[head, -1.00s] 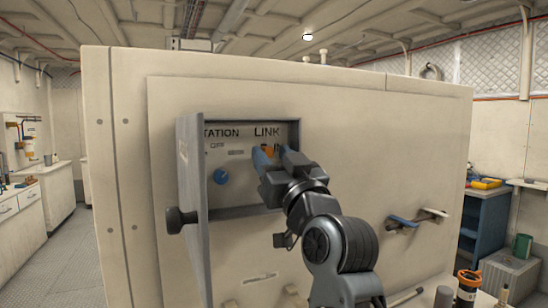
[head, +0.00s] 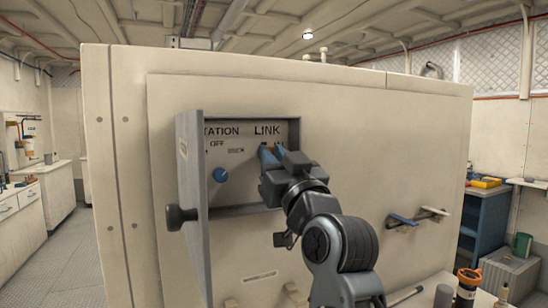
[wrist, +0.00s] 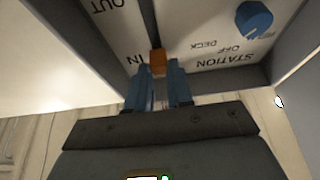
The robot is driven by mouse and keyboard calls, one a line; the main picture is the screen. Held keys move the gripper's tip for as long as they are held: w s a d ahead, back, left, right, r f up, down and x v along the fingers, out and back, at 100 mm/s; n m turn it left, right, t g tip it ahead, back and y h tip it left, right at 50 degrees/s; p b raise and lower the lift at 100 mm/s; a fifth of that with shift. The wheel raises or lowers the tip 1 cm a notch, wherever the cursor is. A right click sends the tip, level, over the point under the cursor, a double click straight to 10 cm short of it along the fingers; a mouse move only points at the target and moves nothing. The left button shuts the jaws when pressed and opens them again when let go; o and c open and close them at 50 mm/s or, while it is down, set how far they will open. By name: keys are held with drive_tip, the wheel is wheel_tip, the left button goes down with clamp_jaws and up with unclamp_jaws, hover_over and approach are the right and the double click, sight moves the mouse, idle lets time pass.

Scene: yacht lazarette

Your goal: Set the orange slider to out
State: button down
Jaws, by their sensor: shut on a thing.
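The orange slider (wrist: 158,62) shows in the wrist view, beside the printed IN and at the near end of a dark slot that runs up past OUT. My gripper (wrist: 157,76) is shut on it with its two blue fingers. In the head view my gripper (head: 274,155) reaches into the open recessed box (head: 250,210), under the LINK label. The slider is hidden there behind the fingers.
A blue knob (head: 221,175) marked STATION sits left of my gripper. A blue-handled lever (head: 403,220) is on the panel at the right.

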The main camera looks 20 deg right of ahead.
wheel_tip(320, 180, down, 7)
drive_tip(key=b, duration=0.5)
drive_tip(key=shift+f, duration=0.3)
drive_tip(key=c, duration=1)
unclamp_jaws()
drive_tip(key=shift+c, duration=0.2)
drive_tip(key=shift+o, duration=0.2)
drive_tip(key=b+v, duration=0.1)
drive_tip(key=v, duration=0.6)
drive_tip(key=shift+s+b, duration=0.4)
drive_tip(key=shift+f, duration=0.1)
